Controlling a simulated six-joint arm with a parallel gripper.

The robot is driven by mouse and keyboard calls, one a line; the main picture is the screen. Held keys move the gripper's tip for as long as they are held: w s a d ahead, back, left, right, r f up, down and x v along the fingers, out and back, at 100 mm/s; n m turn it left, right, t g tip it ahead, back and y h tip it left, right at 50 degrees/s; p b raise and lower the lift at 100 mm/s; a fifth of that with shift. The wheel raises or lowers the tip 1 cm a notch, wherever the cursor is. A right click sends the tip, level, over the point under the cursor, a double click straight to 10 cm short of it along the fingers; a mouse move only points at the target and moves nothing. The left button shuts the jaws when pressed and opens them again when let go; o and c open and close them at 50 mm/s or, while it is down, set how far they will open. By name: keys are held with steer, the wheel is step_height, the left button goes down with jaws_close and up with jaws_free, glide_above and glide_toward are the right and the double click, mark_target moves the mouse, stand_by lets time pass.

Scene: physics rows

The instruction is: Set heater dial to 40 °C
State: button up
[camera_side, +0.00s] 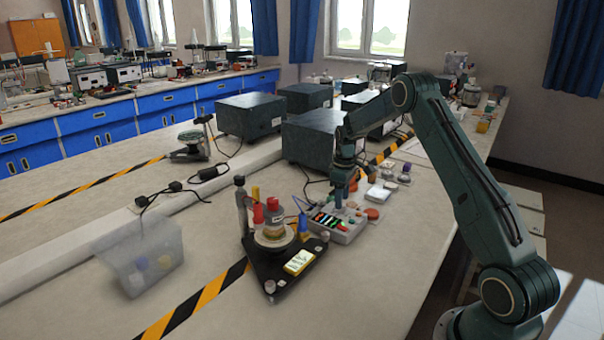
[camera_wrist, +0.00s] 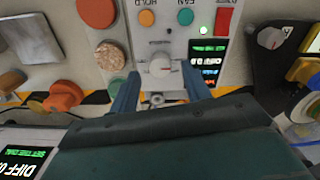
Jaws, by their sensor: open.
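The heater control box (camera_side: 338,226) is a pale unit on the bench, with dark readouts and coloured buttons. In the wrist view its pale panel (camera_wrist: 145,38) carries a light grey dial (camera_wrist: 160,66). My gripper (camera_wrist: 160,72) is open, with one finger to each side of the dial. I cannot tell whether the fingers touch it. In the side view my gripper (camera_side: 339,200) points down over the box and hides part of it. The panel's readouts (camera_wrist: 207,62) glow green, blue and orange, but their text is too small and turned to read.
A black triangular stand (camera_side: 285,262) with a round stage and bottles is left of the box. Its small knob (camera_wrist: 271,38) shows at right in the wrist view. Orange and cork pieces (camera_wrist: 109,55) lie close by. Dark instrument boxes (camera_side: 312,135) stand behind.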

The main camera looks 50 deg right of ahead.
steer(key=shift+f, duration=1.05)
steer(key=shift+c, duration=0.2)
steer(key=c, duration=1)
steer(key=shift+o, duration=0.2)
steer(key=shift+m, duration=0.4)
steer(key=m, duration=0.4)
steer(key=shift+m, duration=2)
steer(key=shift+r, duration=0.1)
